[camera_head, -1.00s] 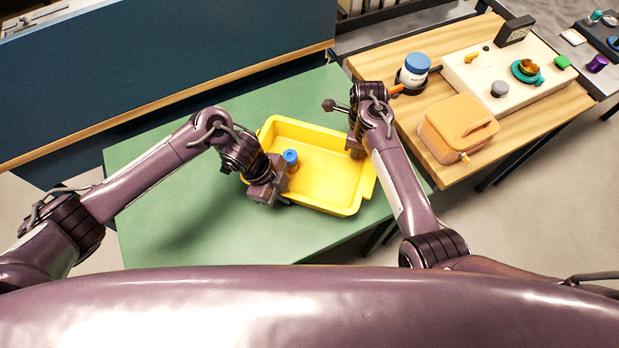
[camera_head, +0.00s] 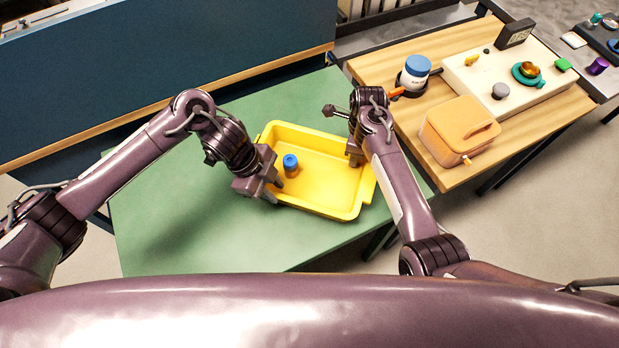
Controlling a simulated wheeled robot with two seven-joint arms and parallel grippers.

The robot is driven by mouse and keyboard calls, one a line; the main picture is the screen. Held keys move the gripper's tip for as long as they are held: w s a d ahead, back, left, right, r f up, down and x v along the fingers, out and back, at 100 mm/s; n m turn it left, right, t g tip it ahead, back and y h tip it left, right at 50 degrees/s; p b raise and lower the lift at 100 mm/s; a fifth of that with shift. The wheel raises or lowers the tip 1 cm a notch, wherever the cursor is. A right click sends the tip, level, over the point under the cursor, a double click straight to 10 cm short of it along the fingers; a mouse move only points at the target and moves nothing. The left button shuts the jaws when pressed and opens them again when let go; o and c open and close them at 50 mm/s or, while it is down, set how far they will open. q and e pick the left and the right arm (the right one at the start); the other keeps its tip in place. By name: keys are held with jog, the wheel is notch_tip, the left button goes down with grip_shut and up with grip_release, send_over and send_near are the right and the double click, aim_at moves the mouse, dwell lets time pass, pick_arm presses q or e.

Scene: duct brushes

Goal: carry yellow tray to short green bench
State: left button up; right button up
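The yellow tray (camera_head: 325,187) lies on the green bench top (camera_head: 180,215), near the bench's right side. A small brown bottle with a blue cap (camera_head: 290,161) stands inside the tray near its left wall. My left gripper (camera_head: 275,184) is at the tray's left wall, just left of the bottle, and hides part of that wall. My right gripper (camera_head: 355,154) is at the tray's far right wall and hides part of its rim. Whether the fingers of either gripper are closed on the tray is too small to tell.
A wooden table (camera_head: 440,176) at the right bears an orange box (camera_head: 458,132), a blue-lidded jar (camera_head: 415,72) and a pale panel (camera_head: 510,75). A blue partition (camera_head: 160,60) stands behind the bench. The left part of the bench is bare.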

pick_arm(q)
jog(key=v, duration=0.6)
pick_arm(e)
notch_tip(320, 180, up, 12)
jog(key=shift+w, duration=0.3)
pick_arm(q)
jog(key=shift+r, duration=0.1)
pick_arm(e)
jog(key=shift+d, duration=0.1)
